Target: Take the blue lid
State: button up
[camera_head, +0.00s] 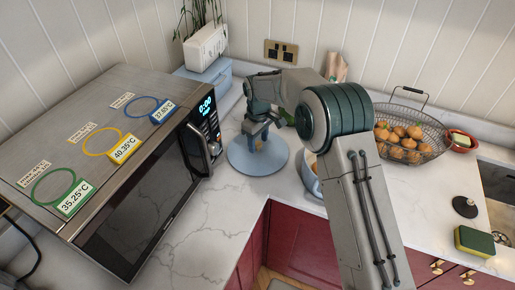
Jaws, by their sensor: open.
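The blue lid (243,164), a flat round pale-blue disc, lies on the white counter just right of the microwave. My gripper (259,143) points down over the middle of the lid, with its fingers apart. The fingers and wrist hide part of the lid's centre and back. I cannot tell whether the fingers touch it or stand around a knob.
A microwave (145,170) with coloured rings and tags on top stands close on the left. A bluish bowl or pot (309,178) is partly hidden behind my arm. A wire basket of onions or potatoes (402,142), a black stopper (465,207) and a sponge (474,241) are at right.

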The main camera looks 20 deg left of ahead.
jog(key=shift+f, duration=0.25)
grip_shut()
jog(key=shift+r, duration=0.1)
